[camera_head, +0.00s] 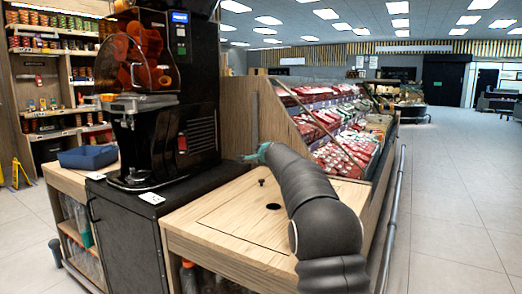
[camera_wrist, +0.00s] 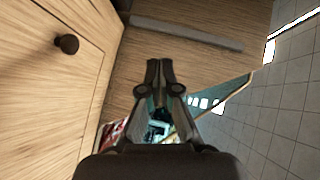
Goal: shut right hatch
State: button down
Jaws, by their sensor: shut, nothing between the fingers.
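The right hatch (camera_head: 235,215) is a light wooden panel in the top of the wooden counter, right of the juicer. It appears to lie flat, level with the counter top. In the wrist view the knob (camera_wrist: 67,43) is at the upper left on a wooden panel (camera_wrist: 45,95). My gripper (camera_head: 256,155) is above the far side of the counter, beyond the knob. In the wrist view my gripper (camera_wrist: 160,68) has its fingertips together, empty and apart from the knob.
The black orange juicer (camera_head: 150,100) stands on a dark cabinet (camera_head: 125,220) at left, with a blue tray (camera_head: 88,157) beside it. A chilled display (camera_head: 325,125) of packed goods lies behind the counter. A metal rail (camera_head: 393,215) runs along the right side; open tiled floor (camera_head: 455,200) lies beyond.

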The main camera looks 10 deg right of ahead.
jog(key=b, duration=0.6)
send_over(251, 189)
jog(key=shift+f, duration=5.2)
jog(key=shift+r, duration=0.1)
jog(key=s+a+r+p, duration=0.3)
jog(key=r+p, duration=0.2)
jog(key=r, duration=0.1)
jog(key=s+a+r+p, duration=0.2)
jog(key=s+r+p, duration=0.1)
jog(key=r+p, duration=0.15)
jog(key=s+a+r+n+g+y, duration=0.25)
jog(key=s+n, duration=0.25)
jog(key=s, duration=0.5)
jog(key=s+a+f+n+g, duration=0.15)
jog(key=s+f+n, duration=0.25)
jog(key=s, duration=1.2)
jog(key=s+a+f+n+g, duration=0.1)
jog(key=s+f+n+g, duration=0.25)
jog(key=s, duration=1.25)
jog(key=s+d+f+n+g+h, duration=0.1)
jog(key=s+f, duration=0.4)
jog(key=s, duration=0.3)
jog(key=s+d+f+n+g+h, duration=0.1)
jog(key=s+d+f+n, duration=0.1)
jog(key=s+f, duration=0.3)
jog(key=s, duration=0.3)
jog(key=shift+s+d+f+g, duration=0.25)
jog(key=shift+d+f+g, duration=0.05)
jog(key=shift+f+g, duration=0.05)
jog(key=shift+n, duration=0.25)
